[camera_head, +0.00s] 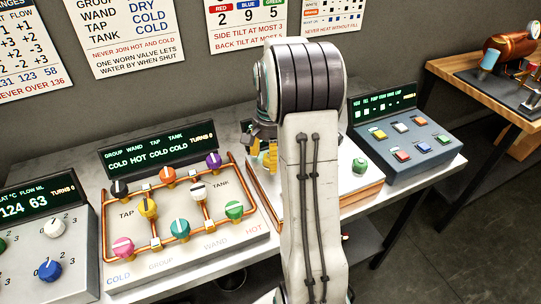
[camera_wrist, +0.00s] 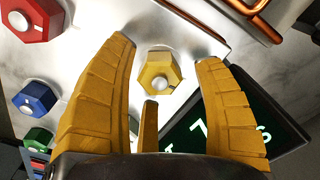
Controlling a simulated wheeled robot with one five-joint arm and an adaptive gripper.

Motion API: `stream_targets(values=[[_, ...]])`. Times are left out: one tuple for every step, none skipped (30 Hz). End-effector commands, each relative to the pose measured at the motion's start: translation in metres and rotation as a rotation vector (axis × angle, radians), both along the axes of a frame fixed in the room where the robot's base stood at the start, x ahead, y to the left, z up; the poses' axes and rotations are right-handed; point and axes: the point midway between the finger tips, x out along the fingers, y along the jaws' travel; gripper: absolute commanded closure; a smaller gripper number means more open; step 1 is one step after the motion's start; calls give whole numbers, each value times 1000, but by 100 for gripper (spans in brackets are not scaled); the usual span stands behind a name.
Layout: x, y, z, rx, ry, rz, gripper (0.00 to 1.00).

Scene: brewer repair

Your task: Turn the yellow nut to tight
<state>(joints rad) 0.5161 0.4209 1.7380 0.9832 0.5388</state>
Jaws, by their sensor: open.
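The yellow nut (camera_wrist: 158,75) is hexagonal with a pale round stud in its middle, and sits on a bright metal plate (camera_wrist: 205,20) in the wrist view. My gripper (camera_wrist: 165,52) is open, its yellow fingers spread to the left and right of the nut, with a shorter finger below it. Clear gaps show between the nut and the side fingers. In the head view my gripper (camera_head: 265,155) is mostly hidden behind my arm, and the yellow nut cannot be seen there. How tight the nut is cannot be told.
A red nut (camera_wrist: 35,18), a blue nut (camera_wrist: 35,98) and a green nut (camera_wrist: 38,138) are left of my fingers. A dark display (camera_wrist: 225,125) lies close below right, partly hidden. A copper-piped valve panel (camera_head: 180,215) stands left of my arm, a button box (camera_head: 405,140) right.

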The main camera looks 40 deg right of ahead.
Motion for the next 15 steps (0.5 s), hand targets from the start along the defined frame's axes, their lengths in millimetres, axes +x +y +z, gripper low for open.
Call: stream_targets(values=[[0, 0, 0, 0, 0, 0, 38], [0, 0, 0, 0, 0, 0, 38], [0, 0, 1, -1, 0, 0, 38], [0, 0, 2, 0, -1, 1, 38], [0, 0, 3, -1, -2, 1, 38], [1, 0, 5, -1, -2, 1, 38], [1, 0, 7, -2, -3, 1, 38], [1, 0, 10, -2, -3, 1, 38], [1, 0, 14, -2, -3, 1, 38], [1, -1, 19, -2, -5, 1, 38], [1, -1, 23, -2, -5, 1, 38], [1, -1, 30, -3, -5, 0, 38], [1, 0, 35, -3, -5, 0, 38], [1, -1, 40, -3, -5, 0, 38], [1, -1, 47, -3, -5, 0, 38]])
